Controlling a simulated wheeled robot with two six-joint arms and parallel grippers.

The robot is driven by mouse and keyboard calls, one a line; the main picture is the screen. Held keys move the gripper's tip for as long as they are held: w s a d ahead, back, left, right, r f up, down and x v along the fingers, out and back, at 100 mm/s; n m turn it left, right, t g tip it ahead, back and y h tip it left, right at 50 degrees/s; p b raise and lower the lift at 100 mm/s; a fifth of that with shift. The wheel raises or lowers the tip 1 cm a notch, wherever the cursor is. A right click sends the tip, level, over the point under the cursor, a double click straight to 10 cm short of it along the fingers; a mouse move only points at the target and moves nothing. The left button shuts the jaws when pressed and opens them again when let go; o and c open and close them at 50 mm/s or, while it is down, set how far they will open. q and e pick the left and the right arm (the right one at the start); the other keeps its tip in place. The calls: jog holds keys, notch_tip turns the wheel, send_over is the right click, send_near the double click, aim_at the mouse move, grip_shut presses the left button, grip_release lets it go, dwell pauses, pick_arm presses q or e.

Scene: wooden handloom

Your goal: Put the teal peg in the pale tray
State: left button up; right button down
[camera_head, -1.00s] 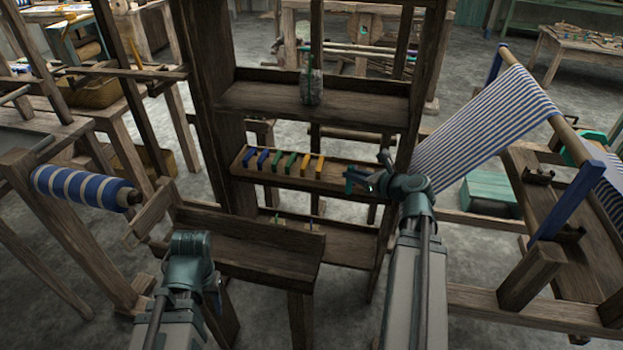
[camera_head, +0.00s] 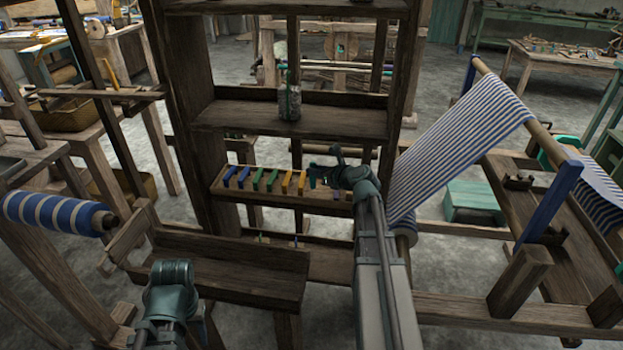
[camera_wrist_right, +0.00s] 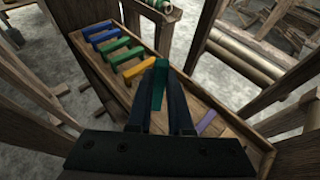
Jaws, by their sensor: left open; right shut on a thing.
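The teal peg (camera_wrist_right: 160,88) is gripped upright-looking between the dark fingers of my right gripper (camera_wrist_right: 162,98) in the right wrist view. In the head view my right gripper (camera_head: 322,172) is over the right part of a long, lighter wooden tray (camera_head: 250,200), and the peg shows only as a small green-teal patch. The tray also fills the middle of the wrist view (camera_wrist_right: 232,137); it holds a row of blue, green and yellow pegs and a purple one. I cannot tell whether the teal peg touches it. My left gripper (camera_head: 172,282) is low at left, its fingertips hidden.
The tray sits in a dark wooden rack with a jar (camera_head: 289,102) on the shelf above. A wooden bench (camera_head: 220,265) is at lower left. A striped cloth (camera_head: 455,150) on the loom stands close to the right of my right arm.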

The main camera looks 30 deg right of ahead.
aim_at(314, 178)
jog(key=shift+w+a+f, duration=0.1)
jog(key=shift+w+a, duration=0.05)
jog(key=shift+w, duration=0.85)
jog(key=shift+f+b, duration=1.75)
jog(key=shift+b, duration=0.05)
jog(key=shift+f, duration=0.1)
jog(key=shift+f, duration=0.15)
jog(key=c, duration=0.8)
grip_release()
jog(key=shift+c, duration=0.2)
jog(key=shift+r, duration=0.2)
jog(key=shift+s+r, duration=0.25)
jog(key=shift+s, duration=0.1)
jog(key=p+v, duration=0.4)
jog(key=v, duration=0.7)
jog(key=shift+s+p, duration=0.2)
jog(key=shift+p, duration=0.1)
